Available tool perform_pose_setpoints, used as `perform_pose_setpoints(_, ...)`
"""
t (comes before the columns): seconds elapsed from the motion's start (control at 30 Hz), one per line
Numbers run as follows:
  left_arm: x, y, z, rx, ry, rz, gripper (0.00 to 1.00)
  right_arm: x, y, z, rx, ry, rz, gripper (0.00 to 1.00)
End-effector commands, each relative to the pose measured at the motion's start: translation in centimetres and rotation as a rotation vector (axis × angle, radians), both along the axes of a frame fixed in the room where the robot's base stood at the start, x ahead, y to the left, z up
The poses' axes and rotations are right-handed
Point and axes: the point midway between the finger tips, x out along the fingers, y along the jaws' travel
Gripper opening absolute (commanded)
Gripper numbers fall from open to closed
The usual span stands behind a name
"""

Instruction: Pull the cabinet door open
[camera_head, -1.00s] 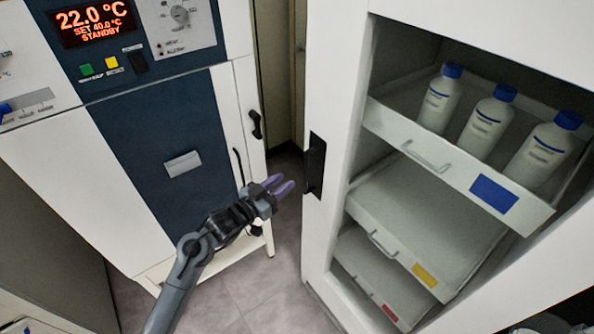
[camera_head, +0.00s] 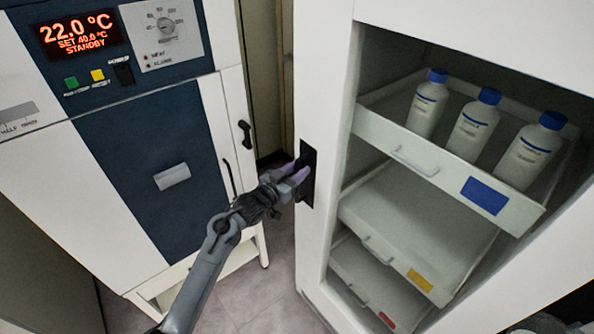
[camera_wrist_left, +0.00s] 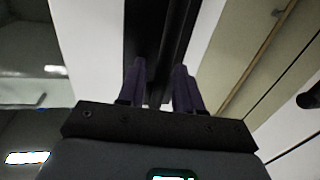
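The white cabinet (camera_head: 322,95) stands on the right in the head view. A black vertical handle (camera_head: 308,160) is on its white front, left of the opening that shows the drawers. My left gripper (camera_head: 294,173), with purple fingers, is at this handle and overlaps it in the head view. In the left wrist view the dark handle bar (camera_wrist_left: 172,45) runs up between the two separated fingers of the left gripper (camera_wrist_left: 160,84). I cannot tell whether the fingers touch it. My right gripper is not in view.
Inside the cabinet, three blue-capped bottles (camera_head: 472,125) stand in the top pull-out tray (camera_head: 400,148); two lower trays show below. A freeze dryer (camera_head: 140,150) with a lit display stands on the left. A narrow floor gap (camera_head: 283,255) lies between them.

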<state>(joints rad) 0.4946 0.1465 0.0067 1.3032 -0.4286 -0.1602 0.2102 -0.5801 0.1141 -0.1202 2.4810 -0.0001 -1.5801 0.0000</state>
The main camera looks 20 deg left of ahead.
Motion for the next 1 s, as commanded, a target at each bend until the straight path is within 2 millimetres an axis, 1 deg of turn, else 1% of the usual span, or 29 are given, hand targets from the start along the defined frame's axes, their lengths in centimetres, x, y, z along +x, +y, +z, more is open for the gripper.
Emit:
perform_pose_setpoints(0.27,0.1,0.0,0.0,0.0,0.0,0.0,0.35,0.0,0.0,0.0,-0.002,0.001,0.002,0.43)
perform_pose_setpoints(0.4,0.1,0.0,0.0,0.0,0.0,0.0,0.13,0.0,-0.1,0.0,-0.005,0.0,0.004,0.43)
perform_pose_setpoints(0.5,0.1,0.0,0.0,0.0,0.0,0.0,0.0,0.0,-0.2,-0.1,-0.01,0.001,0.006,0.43)
perform_pose_setpoints(0.83,0.0,-0.1,0.0,0.0,0.0,0.0,0.0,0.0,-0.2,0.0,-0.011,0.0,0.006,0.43)
perform_pose_setpoints(1.0,-1.0,-0.5,0.2,-0.001,0.0,0.008,0.0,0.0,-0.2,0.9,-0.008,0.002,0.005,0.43)
